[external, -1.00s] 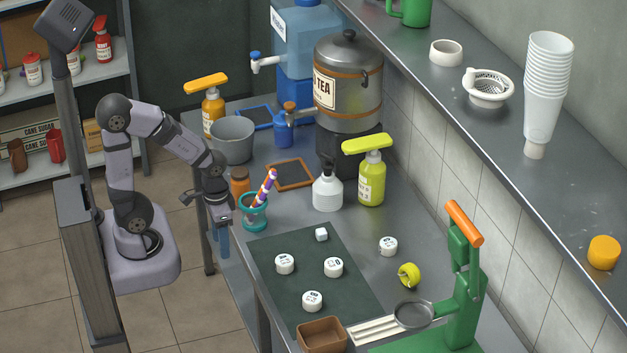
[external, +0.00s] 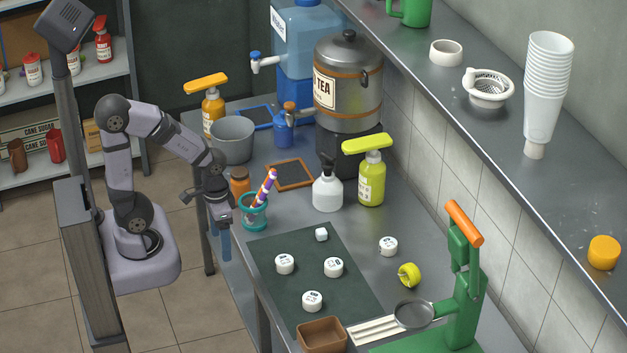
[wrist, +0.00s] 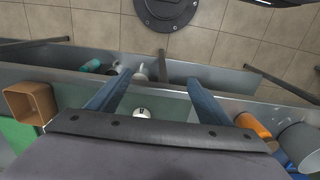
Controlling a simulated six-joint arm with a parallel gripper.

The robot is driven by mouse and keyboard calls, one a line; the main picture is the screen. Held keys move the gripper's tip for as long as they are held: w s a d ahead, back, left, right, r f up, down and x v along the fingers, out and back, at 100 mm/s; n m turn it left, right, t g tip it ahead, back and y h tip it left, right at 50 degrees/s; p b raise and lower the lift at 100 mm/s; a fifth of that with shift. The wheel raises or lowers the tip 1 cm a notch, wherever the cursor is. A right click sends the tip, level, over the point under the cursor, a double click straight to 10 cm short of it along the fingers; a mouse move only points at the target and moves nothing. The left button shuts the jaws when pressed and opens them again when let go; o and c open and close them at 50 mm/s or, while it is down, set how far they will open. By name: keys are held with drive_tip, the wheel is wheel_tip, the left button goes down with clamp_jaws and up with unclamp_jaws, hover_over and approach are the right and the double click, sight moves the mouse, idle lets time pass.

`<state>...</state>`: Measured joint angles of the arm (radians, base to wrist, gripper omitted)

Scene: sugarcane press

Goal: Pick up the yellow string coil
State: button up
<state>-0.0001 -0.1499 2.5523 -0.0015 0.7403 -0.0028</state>
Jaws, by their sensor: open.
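The yellow string coil (external: 409,274) lies on the grey counter, right of the dark green mat and left of the green press, in the external view. I cannot make it out in the wrist view. My gripper (external: 226,245) hangs at the left edge of the counter, beside the teal cup, well to the left of the coil. Its two blue fingers point down. In the wrist view my gripper (wrist: 155,88) has its fingers wide apart with nothing held between them.
The dark mat (external: 285,256) carries several white round pieces. A brown box (external: 321,335) and the green press (external: 464,300) are near the coil. A white spray bottle (external: 327,191) stands farther back.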

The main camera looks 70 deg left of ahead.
wheel_tip(320, 180, up, 5)
drive_tip(key=w+a+f+m+t+y+b, duration=0.25)
drive_tip(key=w+m+b, duration=0.4)
drive_tip(key=w, duration=0.45)
drive_tip(key=r+m+t+h+b, duration=0.1)
drive_tip(key=m+t+b, duration=1.1)
drive_tip(key=m, duration=1.3)
hover_over(409, 273)
drive_tip(key=s, duration=0.6)
drive_tip(key=shift+n+g, duration=0.35)
drive_tip(key=shift+g, duration=0.1)
drive_tip(key=f, duration=0.7)
drive_tip(key=a+f, duration=0.1)
drive_tip(key=f, duration=0.2)
drive_tip(key=shift+a+f, duration=0.1)
drive_tip(key=shift+f, duration=0.15)
drive_tip(key=shift+w+f, duration=0.1)
drive_tip(key=shift+f, duration=0.2)
drive_tip(key=shift+p+x, duration=0.9)
drive_tip(key=shift+x, duration=2.7)
drive_tip(key=shift+r, duration=0.15)
